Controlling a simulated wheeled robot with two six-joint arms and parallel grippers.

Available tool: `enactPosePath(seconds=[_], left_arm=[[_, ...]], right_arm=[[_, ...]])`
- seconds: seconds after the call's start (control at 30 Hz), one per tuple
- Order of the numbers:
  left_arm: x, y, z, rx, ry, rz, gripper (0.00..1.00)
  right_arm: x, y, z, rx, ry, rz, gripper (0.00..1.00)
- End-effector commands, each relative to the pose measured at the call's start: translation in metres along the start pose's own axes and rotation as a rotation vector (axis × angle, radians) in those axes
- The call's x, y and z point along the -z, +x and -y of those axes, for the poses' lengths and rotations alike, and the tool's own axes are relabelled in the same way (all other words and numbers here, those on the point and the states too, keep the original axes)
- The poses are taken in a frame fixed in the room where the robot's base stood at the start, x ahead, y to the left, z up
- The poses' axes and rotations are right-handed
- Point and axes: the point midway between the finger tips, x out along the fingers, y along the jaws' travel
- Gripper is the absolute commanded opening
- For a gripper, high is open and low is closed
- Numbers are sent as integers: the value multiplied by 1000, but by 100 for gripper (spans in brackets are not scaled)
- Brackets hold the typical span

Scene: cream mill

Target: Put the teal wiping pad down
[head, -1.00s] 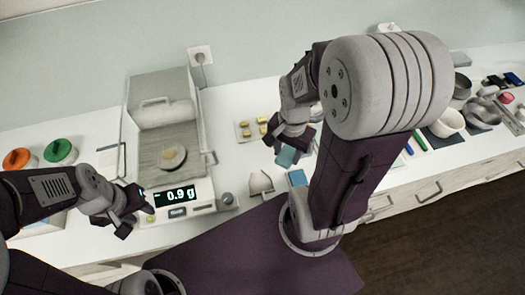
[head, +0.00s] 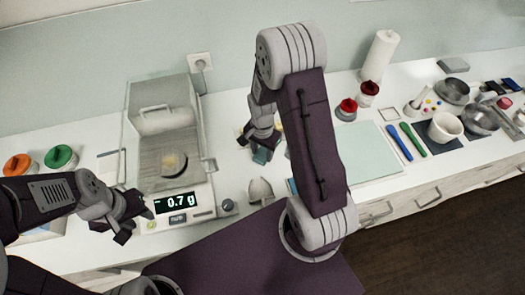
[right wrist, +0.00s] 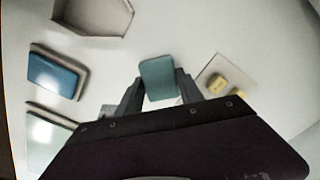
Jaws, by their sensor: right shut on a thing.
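The teal wiping pad (head: 262,156) is held between the fingertips of my right gripper (head: 259,150), near the middle of the white counter. In the right wrist view the pad (right wrist: 157,78) shows as a rounded teal block between the two dark fingers (right wrist: 158,92), which close on its sides. I cannot tell whether its lower face touches the counter. My left gripper (head: 133,219) is at the front left corner of the balance, its fingers apart and empty.
The balance (head: 180,200) reads -0.7 g and has a dish inside. A small tray with yellow pieces (right wrist: 215,82), a pale scoop-like boat (head: 260,190) and a blue block (right wrist: 55,75) lie around the pad. A pale green mat (head: 365,155) lies to the right. Bare counter separates these things.

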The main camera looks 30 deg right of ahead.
Motion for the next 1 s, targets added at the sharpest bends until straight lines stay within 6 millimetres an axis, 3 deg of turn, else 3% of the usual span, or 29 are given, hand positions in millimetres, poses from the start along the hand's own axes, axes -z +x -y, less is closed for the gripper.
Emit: enactPosePath(seconds=[0.3, 0.33, 0.4, 0.67, 0.8, 1.0], left_arm=[[0, 4, 0, 0, 0, 0, 36], [0, 3, 0, 0, 0, 0, 36], [0, 2, 0, 0, 0, 0, 36], [0, 2, 0, 0, 0, 0, 36], [0, 0, 0, 0, 0, 0, 36], [0, 0, 0, 0, 0, 0, 36]], right_arm=[[0, 5, 0, 0, 0, 0, 0], [0, 3, 0, 0, 0, 0, 52], [0, 3, 0, 0, 0, 0, 66], [0, 3, 0, 1, 0, -1, 66], [1, -7, 1, 4, 0, -3, 66], [1, -50, 2, 8, -1, -6, 66]])
